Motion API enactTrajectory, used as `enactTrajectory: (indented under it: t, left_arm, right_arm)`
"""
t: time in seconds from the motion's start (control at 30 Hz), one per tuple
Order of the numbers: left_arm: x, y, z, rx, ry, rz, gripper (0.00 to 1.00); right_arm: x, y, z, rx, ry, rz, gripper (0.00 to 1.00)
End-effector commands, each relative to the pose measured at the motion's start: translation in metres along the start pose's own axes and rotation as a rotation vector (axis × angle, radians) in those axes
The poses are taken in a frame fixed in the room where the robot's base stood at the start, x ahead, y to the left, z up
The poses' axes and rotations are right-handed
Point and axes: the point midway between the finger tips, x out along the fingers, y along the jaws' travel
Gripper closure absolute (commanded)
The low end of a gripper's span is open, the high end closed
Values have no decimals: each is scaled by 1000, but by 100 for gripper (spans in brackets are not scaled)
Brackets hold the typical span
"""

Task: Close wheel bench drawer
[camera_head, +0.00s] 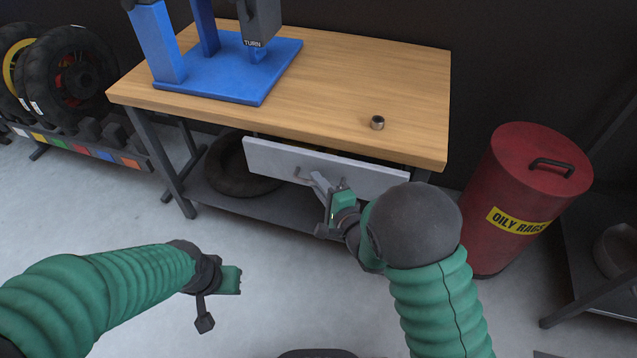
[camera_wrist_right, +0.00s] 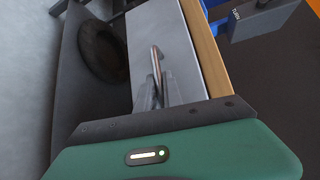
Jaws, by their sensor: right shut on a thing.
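The wheel bench (camera_head: 330,75) has a wooden top and a grey drawer (camera_head: 265,160) under its front edge. The drawer stands partly open, its front out ahead of the bench with a dark gap above its right side. My right gripper (camera_head: 318,183) is at the drawer's front, shut on the drawer handle (camera_head: 304,177). The right wrist view shows the handle (camera_wrist_right: 156,62) at the tips of my right gripper (camera_wrist_right: 163,85), against the drawer front (camera_wrist_right: 160,35). My left gripper (camera_head: 232,280) hangs over the floor at lower left, apart from the bench; its fingers are not clearly visible.
A tire (camera_head: 235,170) lies on the lower shelf. A red oily rags bin (camera_head: 525,185) stands right of the bench. Wheels (camera_head: 70,75) stand on a rack at left. Floor in front is clear.

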Motion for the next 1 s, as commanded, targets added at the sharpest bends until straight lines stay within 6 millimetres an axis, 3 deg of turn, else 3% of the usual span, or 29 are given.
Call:
enactTrajectory:
  t: [0.2, 0.47, 0.77, 0.8, 0.83, 1.0]
  left_arm:
    - [0, 0, 0, 0, 0, 0, 100]
    - [-6, 0, -2, 0, 0, 0, 100]
    - [-6, 0, -1, 0, 0, 0, 100]
    - [-6, 0, -1, 0, 0, 0, 100]
    - [-6, 0, -1, 0, 0, 0, 100]
    - [-6, 0, -1, 0, 0, 0, 100]
  right_arm:
    - [1, 3, -2, 1, 1, 10, 100]
    - [26, -4, -27, 2, 3, 9, 100]
    - [29, -5, -30, 1, 3, 7, 100]
    - [29, -6, -30, 1, 3, 7, 87]
    - [29, -6, -30, 1, 4, 6, 83]
    - [29, -7, -30, 1, 3, 2, 80]
